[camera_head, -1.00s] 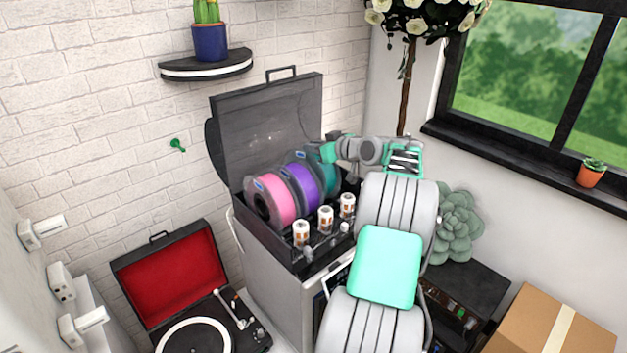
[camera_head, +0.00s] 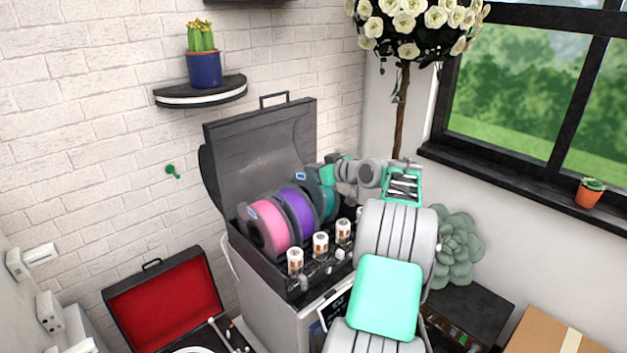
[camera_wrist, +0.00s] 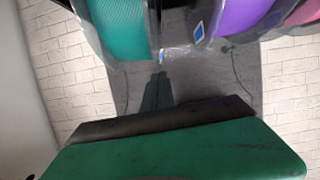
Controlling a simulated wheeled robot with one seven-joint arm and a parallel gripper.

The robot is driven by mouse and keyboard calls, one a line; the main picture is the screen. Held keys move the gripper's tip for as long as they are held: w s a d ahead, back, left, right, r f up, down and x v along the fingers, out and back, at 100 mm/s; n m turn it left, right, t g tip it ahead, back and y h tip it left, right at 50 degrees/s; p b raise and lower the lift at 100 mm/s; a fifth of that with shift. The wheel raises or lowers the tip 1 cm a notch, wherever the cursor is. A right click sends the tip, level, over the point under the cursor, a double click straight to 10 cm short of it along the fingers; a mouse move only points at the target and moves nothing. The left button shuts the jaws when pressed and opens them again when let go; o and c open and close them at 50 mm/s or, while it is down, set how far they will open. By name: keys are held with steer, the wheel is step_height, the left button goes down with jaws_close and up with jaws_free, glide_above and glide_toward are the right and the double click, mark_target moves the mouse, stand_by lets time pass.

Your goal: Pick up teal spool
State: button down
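The teal spool (camera_head: 328,198) stands upright in the open black box (camera_head: 262,150), at the right end of a row of spools. My gripper (camera_head: 333,172) is at its upper right edge and hides part of it in the head view. In the wrist view the teal spool (camera_wrist: 118,28) fills the upper left, with its clear flange beside the purple spool. My dark green finger (camera_wrist: 157,92) points at the lower edge of that flange. I cannot tell whether it touches, or how far apart the fingers are.
The purple spool (camera_head: 296,210) and pink spool (camera_head: 264,227) stand close to the left of the teal one. Several small white-and-brown cylinders (camera_head: 320,244) line the box's front. The raised lid stands behind. A flowering tree (camera_head: 402,100) is close behind my arm.

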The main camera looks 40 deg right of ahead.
mark_target(308, 180)
steer(key=f, duration=0.3)
steer(key=shift+s+a+f+m+g, duration=0.2)
steer(key=shift+a+f+m+g, duration=0.1)
steer(key=shift+g, duration=0.1)
step_height(308, 180, up, 17)
steer(key=b, duration=0.1)
steer(key=shift+w+d+r, duration=0.15)
steer(key=shift+w, duration=0.25)
steer(key=shift+c, duration=2.2)
jaws_free()
steer(key=shift+r, duration=0.1)
steer(key=shift+s, duration=0.1)
